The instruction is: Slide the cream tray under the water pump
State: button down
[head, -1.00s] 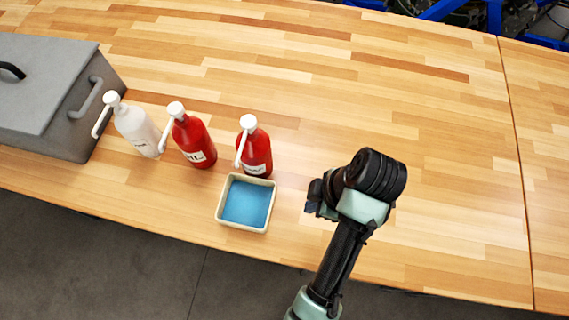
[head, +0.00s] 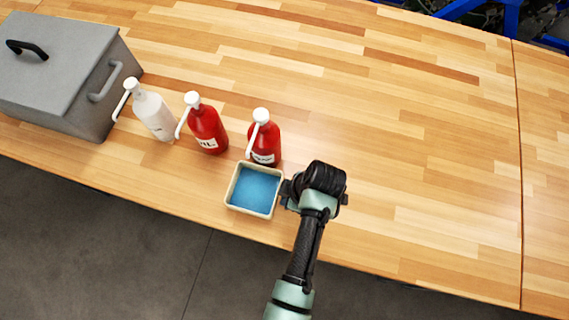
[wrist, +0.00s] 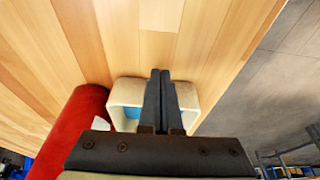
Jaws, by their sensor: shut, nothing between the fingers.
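The cream tray (head: 231,204), with a blue inside, sits on the wooden bench just in front of the right red pump bottle (head: 264,141). Three pump bottles stand in a row: a white one (head: 153,116), a middle red one (head: 207,130) whose label appears to end in "IL", and the right red one. I cannot read which is the water pump. My gripper (head: 286,190) is shut and empty, close against the tray's right side; I cannot tell whether it touches. In the wrist view, the shut fingers (wrist: 160,75) overlap the tray (wrist: 187,95), hiding part of it.
A grey lidded box (head: 62,75) with handles stands left of the bottles. The wooden bench (head: 420,150) is clear to the right and behind. Its front edge runs close below the tray, with grey floor (head: 130,245) beyond.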

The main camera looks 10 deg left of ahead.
aim_at(173, 170)
jog(key=shift+a, duration=0.3)
jog(key=a+b, duration=0.2)
jog(key=a, duration=0.8)
jog(key=a+b, duration=0.2)
jog(key=a, duration=0.7)
jog(key=w+a+b, duration=0.1)
jog(key=a+b, duration=0.1)
jog(key=a, duration=0.8)
jog(key=shift+a+f, duration=0.2)
jog(key=shift+a, duration=0.15)
jog(key=shift+a+r, duration=0.15)
jog(key=shift+a, duration=0.3)
jog(key=shift+d, duration=0.15)
